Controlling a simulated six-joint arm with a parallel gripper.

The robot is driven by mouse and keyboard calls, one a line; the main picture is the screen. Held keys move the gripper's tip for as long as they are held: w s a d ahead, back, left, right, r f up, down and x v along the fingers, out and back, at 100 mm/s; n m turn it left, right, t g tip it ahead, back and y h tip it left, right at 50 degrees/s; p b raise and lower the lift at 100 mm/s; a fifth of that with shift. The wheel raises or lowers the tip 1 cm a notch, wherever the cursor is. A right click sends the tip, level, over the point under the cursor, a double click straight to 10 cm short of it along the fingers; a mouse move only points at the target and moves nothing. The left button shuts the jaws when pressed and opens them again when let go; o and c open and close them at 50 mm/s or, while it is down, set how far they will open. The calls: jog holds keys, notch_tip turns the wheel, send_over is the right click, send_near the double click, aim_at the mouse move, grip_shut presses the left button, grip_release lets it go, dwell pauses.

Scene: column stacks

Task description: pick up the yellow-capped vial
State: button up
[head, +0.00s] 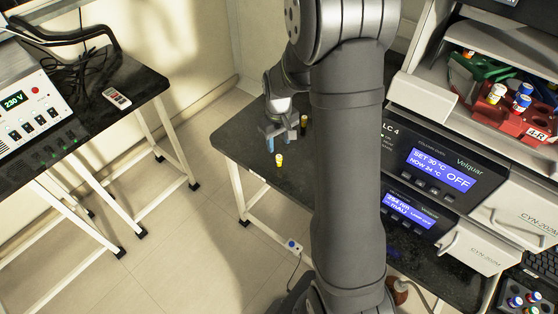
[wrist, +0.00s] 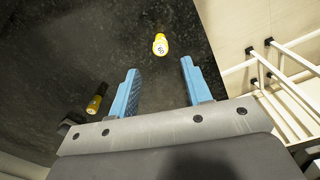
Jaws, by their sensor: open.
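The yellow-capped vial (head: 279,160) stands on the dark bench top near its front left edge. In the wrist view the yellow-capped vial (wrist: 160,45) shows from above, with dark marks on its cap. My gripper (head: 281,143) is just behind it in the head view, its blue fingers apart. In the wrist view my gripper (wrist: 159,68) is open and empty. The vial lies ahead of the fingertips, roughly in line with the gap between them, and no finger touches it.
A dark and yellow vial (wrist: 96,99) is beside my left finger in the wrist view. Instrument boxes (head: 440,170) stand to the right, with a red rack (head: 515,115) of vials on a shelf. The bench edge is close to the yellow-capped vial.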

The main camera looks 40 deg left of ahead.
aim_at(279, 157)
jog(key=f, duration=0.8)
jog(key=shift+s+d, duration=0.15)
jog(key=shift+d, duration=0.05)
grip_shut()
jog(key=shift+r, duration=0.1)
